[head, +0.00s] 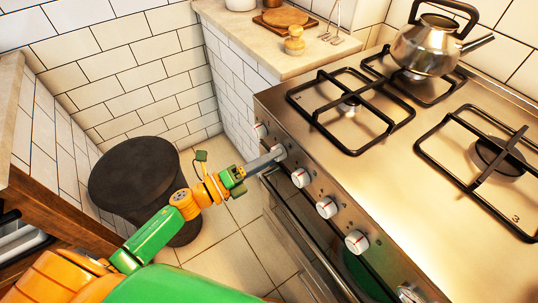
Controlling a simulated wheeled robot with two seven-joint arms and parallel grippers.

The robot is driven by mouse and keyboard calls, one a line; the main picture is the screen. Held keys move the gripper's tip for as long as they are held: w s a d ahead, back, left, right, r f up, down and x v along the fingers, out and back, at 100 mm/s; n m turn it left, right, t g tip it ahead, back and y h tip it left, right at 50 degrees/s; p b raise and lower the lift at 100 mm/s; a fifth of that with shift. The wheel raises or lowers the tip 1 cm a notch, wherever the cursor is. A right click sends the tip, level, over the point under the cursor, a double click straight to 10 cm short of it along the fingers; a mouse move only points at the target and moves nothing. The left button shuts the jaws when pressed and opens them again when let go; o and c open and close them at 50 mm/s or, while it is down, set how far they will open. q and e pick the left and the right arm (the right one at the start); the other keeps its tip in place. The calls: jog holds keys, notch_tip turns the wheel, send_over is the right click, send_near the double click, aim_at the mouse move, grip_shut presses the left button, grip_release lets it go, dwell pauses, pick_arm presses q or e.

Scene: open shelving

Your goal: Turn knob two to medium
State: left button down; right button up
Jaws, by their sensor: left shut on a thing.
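A row of white-and-steel knobs runs along the front panel of the stove (240,100). My left gripper (268,160) reaches in from the left and is shut on the second knob from the far end (280,151). The gripper fingers partly cover this knob, and its pointer setting cannot be read. The far-end knob (260,130) is just beyond it. The third knob (300,178), fourth knob (326,207) and fifth knob (357,242) are nearer to me, with red marks. My right gripper is not in view.
A metal kettle (425,48) stands on the back burner. An oven handle (318,250) runs below the knobs. A dark round bin (135,175) stands left of my arm. A counter (265,52) with a wooden board (286,18) lies beyond the stove. Tiled floor is open between.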

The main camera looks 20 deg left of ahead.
pick_arm(q)
jog(key=shift+r+n+t+y+p, duration=0.15)
jog(key=shift+n+p, duration=0.8)
jog(key=shift+n, duration=1.7)
jog(key=shift+n+t+y+p, duration=0.2)
jog(key=shift+n+p, duration=0.7)
jog(key=shift+n, duration=1.75)
jog(key=shift+c, duration=1.8)
grip_release()
jog(key=v, duration=0.7)
